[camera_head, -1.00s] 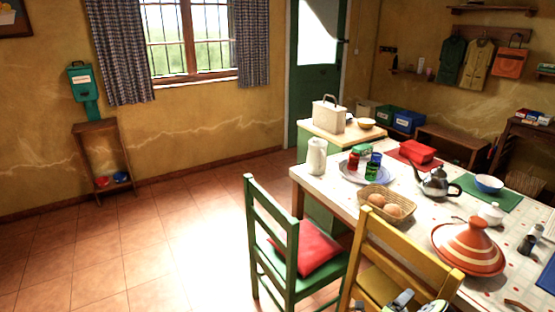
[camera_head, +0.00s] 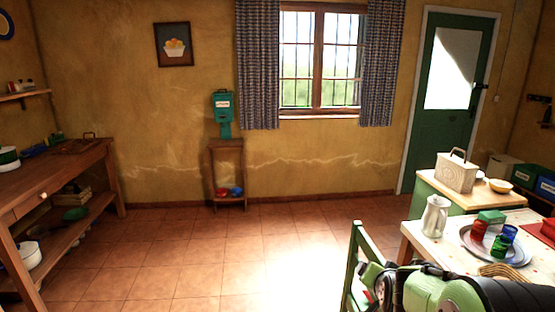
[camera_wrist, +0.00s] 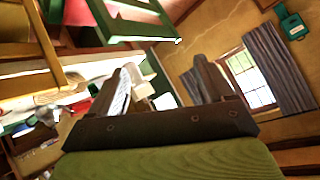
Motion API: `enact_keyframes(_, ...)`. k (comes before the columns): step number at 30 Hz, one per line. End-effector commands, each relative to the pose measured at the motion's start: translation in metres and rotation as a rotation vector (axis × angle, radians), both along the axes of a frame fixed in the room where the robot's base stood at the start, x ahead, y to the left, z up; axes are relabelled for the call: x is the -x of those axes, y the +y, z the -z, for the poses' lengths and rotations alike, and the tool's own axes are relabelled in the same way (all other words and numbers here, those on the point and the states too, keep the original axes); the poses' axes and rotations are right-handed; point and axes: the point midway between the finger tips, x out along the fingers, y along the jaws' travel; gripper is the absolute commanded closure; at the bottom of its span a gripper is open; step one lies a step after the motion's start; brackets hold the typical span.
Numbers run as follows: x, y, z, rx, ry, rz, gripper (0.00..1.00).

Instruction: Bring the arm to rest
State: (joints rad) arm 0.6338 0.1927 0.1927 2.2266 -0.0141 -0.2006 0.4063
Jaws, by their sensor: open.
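My gripper (camera_wrist: 168,85) is open in the wrist view, with its two dark fingers apart and nothing between them. The wrist view is tilted, with chairs at the upper left and the window at the right beyond the fingers. In the head view my green and black arm (camera_head: 440,288) is folded low at the lower right, in front of the green chair (camera_head: 358,245) and the table's near edge. The fingers do not show in the head view.
The table (camera_head: 428,250) at the right holds a white jug (camera_head: 435,216) and a plate with coloured glasses (camera_head: 480,229). A wooden workbench (camera_head: 85,165) stands at the left. A small stand (camera_head: 228,172) is against the back wall. The tiled floor between is clear.

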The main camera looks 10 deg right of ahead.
Motion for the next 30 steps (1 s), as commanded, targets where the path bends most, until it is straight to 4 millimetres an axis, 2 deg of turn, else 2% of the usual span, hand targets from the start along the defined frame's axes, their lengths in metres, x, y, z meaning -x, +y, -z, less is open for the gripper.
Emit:
enact_keyframes(1,0.015,0.036,-0.029,0.043,0.055,-0.087,0.19)
enact_keyframes(3,0.046,0.078,-0.051,0.089,0.146,-0.203,0.19)
enact_keyframes(5,0.078,0.11,-0.067,0.124,0.219,-0.3,0.19)
enact_keyframes(7,0.121,0.142,-0.08,0.159,0.297,-0.415,0.19)
enact_keyframes(9,0.165,0.166,-0.087,0.186,0.364,-0.526,0.19)
enact_keyframes(12,0.215,0.184,-0.089,0.208,0.434,-0.657,0.19)
enact_keyframes(15,0.243,0.192,-0.086,0.217,0.477,-0.731,0.19)
enact_keyframes(18,0.252,0.193,-0.084,0.219,0.492,-0.752,0.19)
enact_keyframes(30,0.251,0.193,-0.083,0.217,0.493,-0.75,0.19)
